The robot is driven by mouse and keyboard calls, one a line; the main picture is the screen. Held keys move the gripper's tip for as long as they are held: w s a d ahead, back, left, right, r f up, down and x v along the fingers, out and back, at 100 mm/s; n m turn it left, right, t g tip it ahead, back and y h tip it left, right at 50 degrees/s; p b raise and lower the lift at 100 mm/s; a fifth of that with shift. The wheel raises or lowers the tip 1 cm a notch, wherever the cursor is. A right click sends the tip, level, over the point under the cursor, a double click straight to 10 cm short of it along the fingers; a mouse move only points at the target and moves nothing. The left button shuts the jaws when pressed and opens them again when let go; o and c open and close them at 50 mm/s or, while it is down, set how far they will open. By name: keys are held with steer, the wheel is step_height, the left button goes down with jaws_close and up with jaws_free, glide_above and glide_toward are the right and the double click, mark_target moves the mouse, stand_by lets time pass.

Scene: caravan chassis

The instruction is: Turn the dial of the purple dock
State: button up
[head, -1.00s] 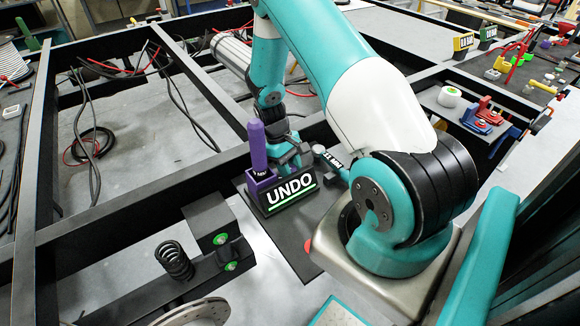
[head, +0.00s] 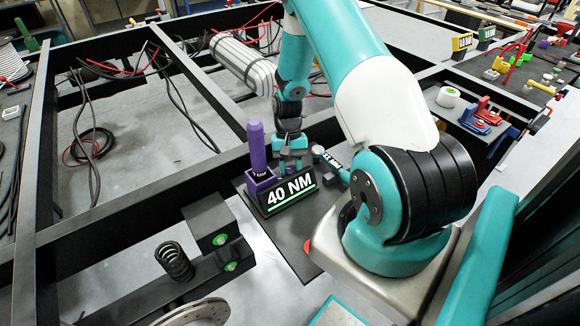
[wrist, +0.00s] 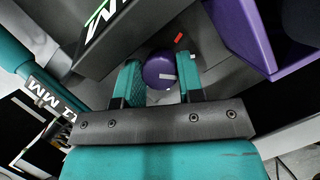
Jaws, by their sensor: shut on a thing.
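The purple dock (head: 254,186) stands on a dark plate and holds an upright purple tool (head: 256,147). A black sign (head: 289,191) at its front reads "40 NM". In the wrist view the round purple dial (wrist: 158,73) with a white pointer mark sits between the two teal fingers of my gripper (wrist: 161,80), which is shut on it. A small red mark (wrist: 178,38) lies beyond the dial. In the head view my gripper (head: 293,163) is behind the sign, and the dial is hidden there.
A tool with a "MM" label (head: 326,156) lies right of the dock. Black frame beams (head: 120,218) surround the spot. A coil spring (head: 174,262) and block stand at front left. Red and blue clamps (head: 480,118) stand at right.

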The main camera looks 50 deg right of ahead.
steer(key=shift+w+m, duration=0.1)
steer(key=shift+m, duration=0.3)
steer(key=o, duration=0.9)
